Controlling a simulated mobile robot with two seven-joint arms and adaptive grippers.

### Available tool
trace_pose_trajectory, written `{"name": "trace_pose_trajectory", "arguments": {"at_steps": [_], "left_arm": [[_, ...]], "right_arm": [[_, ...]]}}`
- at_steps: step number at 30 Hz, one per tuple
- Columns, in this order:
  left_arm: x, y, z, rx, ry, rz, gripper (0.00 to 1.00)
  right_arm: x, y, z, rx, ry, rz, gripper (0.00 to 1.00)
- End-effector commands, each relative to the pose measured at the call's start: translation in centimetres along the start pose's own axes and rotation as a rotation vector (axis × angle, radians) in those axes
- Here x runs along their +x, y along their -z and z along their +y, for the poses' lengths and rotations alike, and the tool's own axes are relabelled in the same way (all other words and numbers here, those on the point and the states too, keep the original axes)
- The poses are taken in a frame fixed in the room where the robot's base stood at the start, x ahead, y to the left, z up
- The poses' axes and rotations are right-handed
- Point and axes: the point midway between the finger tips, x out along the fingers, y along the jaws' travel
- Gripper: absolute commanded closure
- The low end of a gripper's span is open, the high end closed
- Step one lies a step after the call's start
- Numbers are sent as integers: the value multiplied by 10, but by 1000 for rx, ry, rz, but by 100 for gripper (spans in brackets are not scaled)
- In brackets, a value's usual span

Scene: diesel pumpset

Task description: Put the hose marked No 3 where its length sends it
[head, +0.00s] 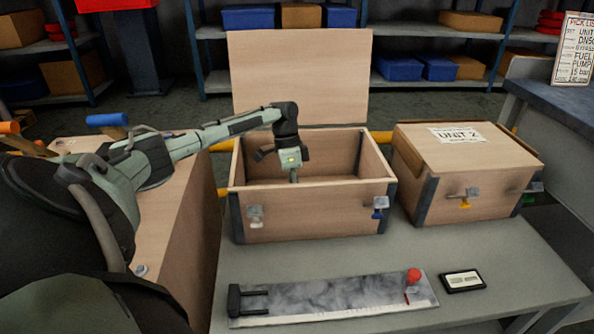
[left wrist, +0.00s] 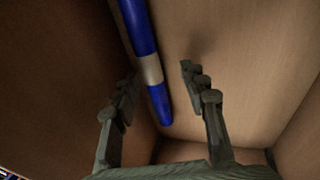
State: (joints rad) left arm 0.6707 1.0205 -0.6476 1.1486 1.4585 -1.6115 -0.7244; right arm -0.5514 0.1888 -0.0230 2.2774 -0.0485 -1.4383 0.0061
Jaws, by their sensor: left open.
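My left gripper (head: 292,162) is down inside the open wooden crate (head: 310,222), whose lid stands raised behind it. In the left wrist view the gripper (left wrist: 158,74) is open, with its two fingers apart. A blue hose (left wrist: 138,28) with a pale band lies inside the crate, between and beyond the fingers, nearer the left one; I cannot tell whether they touch it. No number can be read on it. The hose is hidden in the head view. My right gripper is not in view.
A closed crate (head: 424,196) labelled UNIT 2 stands to the right. A measuring board (head: 335,293) with a red knob (head: 414,275) lies in front, beside a small black-framed card (head: 463,281). A pick list sign (head: 572,55) stands at far right. The grey table front right is clear.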

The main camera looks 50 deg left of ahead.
Motion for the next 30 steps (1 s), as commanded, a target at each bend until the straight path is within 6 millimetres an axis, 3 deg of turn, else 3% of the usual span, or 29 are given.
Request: {"name": "trace_pose_trajectory", "arguments": {"at_steps": [5,11,21,30], "left_arm": [[-10,1,2,0,3,1,57],[-50,3,3,-1,3,4,57],[-117,3,4,1,1,4,57],[-132,1,4,0,-1,0,57]], "right_arm": [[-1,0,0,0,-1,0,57],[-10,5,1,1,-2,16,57],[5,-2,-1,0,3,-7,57],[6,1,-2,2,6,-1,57]]}}
